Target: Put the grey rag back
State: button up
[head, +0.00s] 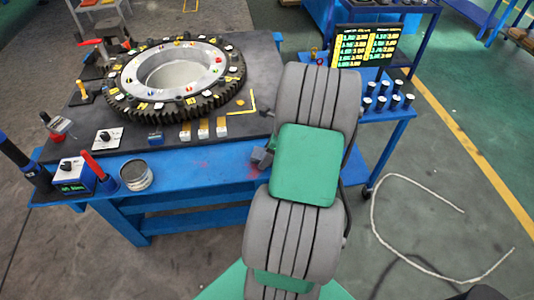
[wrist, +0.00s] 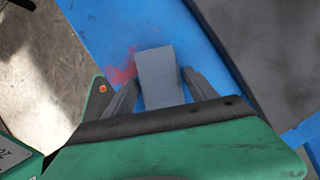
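The grey rag (wrist: 160,72) shows in the wrist view as a plain block-like piece between the two fingers of my gripper (wrist: 160,88). The fingers meet its left and right sides, and my gripper looks shut on it. It is over the blue edge of the bench (wrist: 205,48), beside a red smudge (wrist: 122,73). In the head view a small grey piece (head: 262,157), apparently the rag, shows at the bench's front edge, left of my arm. My arm hides most of the gripper there. I cannot tell whether the rag touches the bench.
A large gear ring (head: 176,78) fills the bench's dark top. Small blocks (head: 203,129), a tin (head: 136,175) and a blue device (head: 76,177) stand along its front. At right are a display (head: 365,47) and several small cylinders (head: 382,103). A pale cable (head: 420,190) lies on the floor.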

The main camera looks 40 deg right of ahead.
jog(key=shift+o, duration=0.2)
jog(key=shift+r, duration=0.15)
jog(key=v, duration=1.2)
jog(key=w+a+r+n+h, duration=0.1)
jog(key=w+a+r+n, duration=0.1)
jog(key=a+n, duration=0.45)
jog(key=w+a+r+n, duration=0.25)
jog(key=a+n, duration=0.25)
jog(key=a, duration=0.3)
jog(key=s+a+r+n, duration=0.1)
jog(key=s+a+n, duration=0.1)
jog(key=a+n, duration=0.5)
jog(key=s+a+r+n+h, duration=0.1)
jog(key=s+a+n, duration=0.2)
jog(key=a+n, duration=0.5)
jog(key=n, duration=0.3)
jog(key=shift+a+b, duration=0.35)
jog(key=shift+s+r, duration=0.1)
